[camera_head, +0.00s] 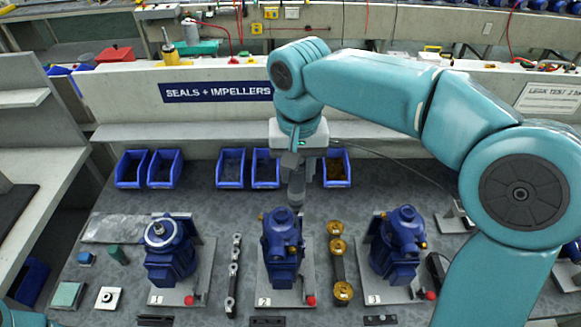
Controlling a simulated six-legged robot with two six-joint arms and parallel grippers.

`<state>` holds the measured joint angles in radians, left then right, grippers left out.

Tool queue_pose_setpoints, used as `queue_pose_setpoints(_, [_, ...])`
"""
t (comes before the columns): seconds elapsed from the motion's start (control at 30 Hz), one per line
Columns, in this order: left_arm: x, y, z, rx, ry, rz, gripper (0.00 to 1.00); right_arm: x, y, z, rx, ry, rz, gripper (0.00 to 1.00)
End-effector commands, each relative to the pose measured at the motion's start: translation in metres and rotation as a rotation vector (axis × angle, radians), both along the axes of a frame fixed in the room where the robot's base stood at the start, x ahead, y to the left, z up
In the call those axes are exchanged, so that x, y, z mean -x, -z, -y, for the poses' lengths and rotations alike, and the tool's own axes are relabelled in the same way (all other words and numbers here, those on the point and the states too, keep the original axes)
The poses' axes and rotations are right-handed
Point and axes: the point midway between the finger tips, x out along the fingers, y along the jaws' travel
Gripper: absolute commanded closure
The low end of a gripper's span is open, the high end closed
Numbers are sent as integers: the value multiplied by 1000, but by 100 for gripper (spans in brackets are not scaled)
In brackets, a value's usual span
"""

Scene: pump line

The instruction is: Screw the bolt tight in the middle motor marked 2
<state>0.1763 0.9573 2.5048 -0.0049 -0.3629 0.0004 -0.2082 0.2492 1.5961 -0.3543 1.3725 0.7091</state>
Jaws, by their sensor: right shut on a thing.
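Three blue motors stand in a row on grey plates on the bench. The middle motor (282,252) has a plate with a small label that seems to read 2, and a red knob at its front right corner. My right gripper (294,160) comes from above and is shut on a grey, upright tool (296,190). The tool's lower end is just above or at the top of the middle motor; contact cannot be told. My left gripper is out of view.
The left motor (169,255) and right motor (400,245) flank the middle one. A strip with brass rings (342,291) and a strip with metal parts (233,275) lie between them. Several blue bins (230,168) line the back. A green block (68,295) lies front left.

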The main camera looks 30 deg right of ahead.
Motion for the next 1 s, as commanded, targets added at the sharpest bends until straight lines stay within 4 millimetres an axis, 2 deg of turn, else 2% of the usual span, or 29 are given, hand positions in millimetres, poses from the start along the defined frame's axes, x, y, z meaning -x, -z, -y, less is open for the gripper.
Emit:
queue_pose_setpoints(0.13, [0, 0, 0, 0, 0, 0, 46, -1, 1, 7, -1, 25, -4, 99])
queue_pose_setpoints(0.37, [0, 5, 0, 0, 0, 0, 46, -2, 9, 7, -1, 33, -7, 99])
queue_pose_setpoints(0.8, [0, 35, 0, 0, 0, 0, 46, -2, 45, 8, -1, 31, -6, 99])
queue_pose_setpoints(1.0, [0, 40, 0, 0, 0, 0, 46, -2, 51, 10, -1, 31, -6, 99])
